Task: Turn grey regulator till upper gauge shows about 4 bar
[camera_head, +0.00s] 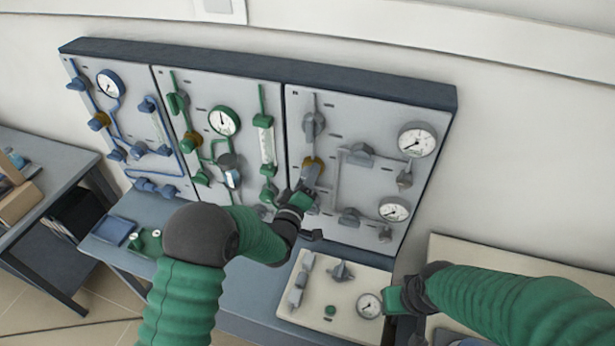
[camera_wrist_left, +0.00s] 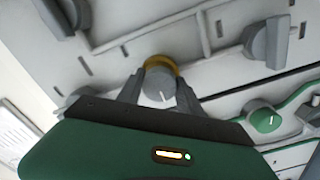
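The grey regulator (camera_wrist_left: 158,86) is a round knob with a white line and a brass-coloured collar. It sits on the right-hand wall panel (camera_head: 335,220); in the head view its brass part (camera_head: 313,164) shows just above my left gripper (camera_head: 306,189). In the left wrist view my left gripper (camera_wrist_left: 160,92) has one finger on each side of the knob, and both appear to touch it. The upper gauge (camera_head: 416,141) is white, at the panel's upper right; its needle points lower left, and its numbers are too small to read. My right gripper (camera_head: 400,298) is low at right, fingers unclear.
A lower gauge (camera_head: 394,211) and several grey valves share the panel. A green panel (camera_head: 215,150) and a blue panel (camera_head: 125,125) adjoin it on the left. A beige board (camera_head: 335,290) with a small gauge (camera_head: 369,305) lies below, close to my right gripper.

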